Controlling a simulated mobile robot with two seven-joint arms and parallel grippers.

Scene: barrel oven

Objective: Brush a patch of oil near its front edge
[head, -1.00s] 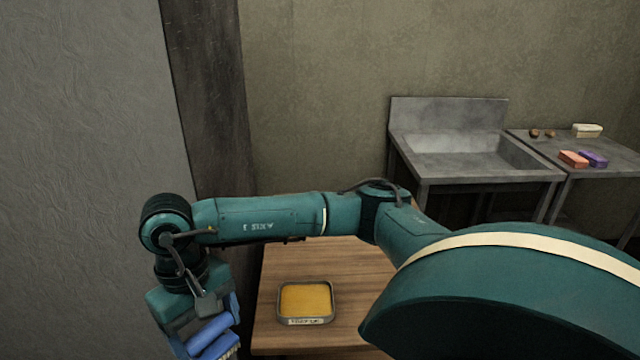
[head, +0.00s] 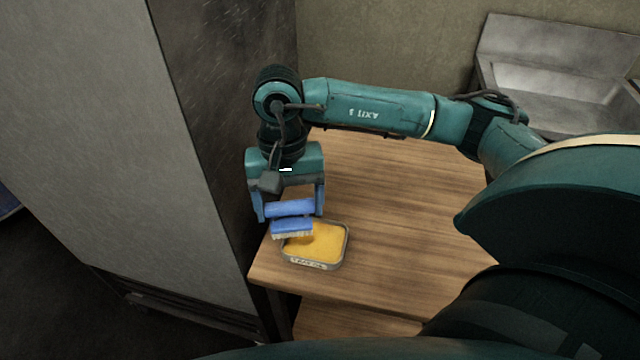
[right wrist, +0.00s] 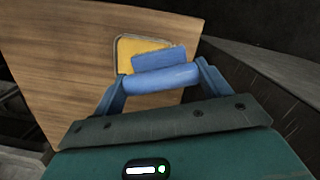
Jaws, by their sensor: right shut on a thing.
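A shallow metal tray (head: 346,246) of yellow oil (head: 322,243) sits near the front left corner of the wooden table. A label is on its front wall. My right gripper (head: 290,208) is shut on a blue brush (head: 292,227), whose pale bristles point down. The brush is over the tray's left part and hides some of the oil; I cannot tell whether the bristles touch it. In the right wrist view the brush (right wrist: 160,60) overlaps the near part of the tray (right wrist: 117,58). My left gripper is not in view.
The wooden table (head: 400,205) is bare to the right of the tray. A tall grey panel (head: 130,130) stands close on the left. A metal sink (head: 550,75) is at the back right. My right arm spans above the table.

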